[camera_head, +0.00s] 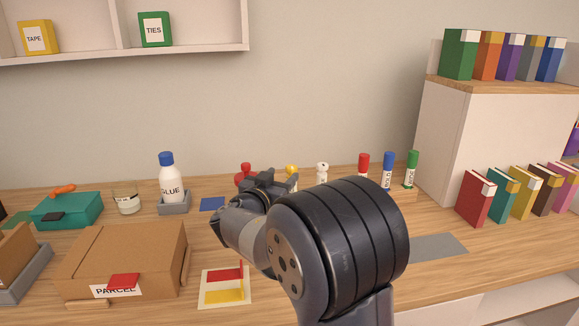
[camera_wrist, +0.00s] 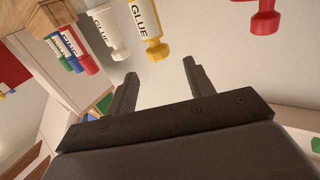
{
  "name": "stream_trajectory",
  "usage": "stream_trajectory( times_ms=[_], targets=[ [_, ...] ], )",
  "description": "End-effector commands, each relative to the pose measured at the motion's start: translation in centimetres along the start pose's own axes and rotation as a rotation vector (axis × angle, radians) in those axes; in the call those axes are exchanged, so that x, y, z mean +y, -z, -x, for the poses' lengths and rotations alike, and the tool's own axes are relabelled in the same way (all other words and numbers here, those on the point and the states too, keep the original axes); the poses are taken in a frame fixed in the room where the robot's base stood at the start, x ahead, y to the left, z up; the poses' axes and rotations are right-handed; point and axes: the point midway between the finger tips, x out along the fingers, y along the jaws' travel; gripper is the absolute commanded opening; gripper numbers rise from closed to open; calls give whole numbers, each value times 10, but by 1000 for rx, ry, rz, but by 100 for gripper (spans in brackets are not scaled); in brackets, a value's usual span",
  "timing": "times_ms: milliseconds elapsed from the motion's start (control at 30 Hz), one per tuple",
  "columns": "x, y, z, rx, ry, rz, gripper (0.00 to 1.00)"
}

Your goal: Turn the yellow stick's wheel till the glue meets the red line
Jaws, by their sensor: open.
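The yellow glue stick (camera_head: 291,169) stands at the back of the desk, its lower part hidden by my arm. In the wrist view the yellow stick (camera_wrist: 147,27) shows a white GLUE label and a yellow knob at the picture-lower end, beyond my fingers. My gripper (camera_wrist: 158,72) is open, with nothing between its fingers, apart from the stick. In the head view my gripper (camera_head: 268,178) is just in front of the sticks, partly hidden by my wrist. No red line or glue level can be made out.
A white glue stick (camera_head: 322,171) and a red stick (camera_head: 245,172) flank the yellow one. Markers (camera_head: 388,171) stand to the right. A glue bottle (camera_head: 167,183), parcel box (camera_head: 140,250) and card with red and yellow patches (camera_head: 210,299) are left and front.

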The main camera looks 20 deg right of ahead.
Motion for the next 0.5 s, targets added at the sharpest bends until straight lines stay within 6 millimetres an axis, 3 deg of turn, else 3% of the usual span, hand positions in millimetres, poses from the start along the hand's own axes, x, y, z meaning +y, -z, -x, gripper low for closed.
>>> stream_trajectory(
  times_ms=[200, 500],
  targets=[
    [2, 0, -42, -1, -4, 2, 50],
    [1, 0, -67, -1, -1, 1, 50]
  ],
)
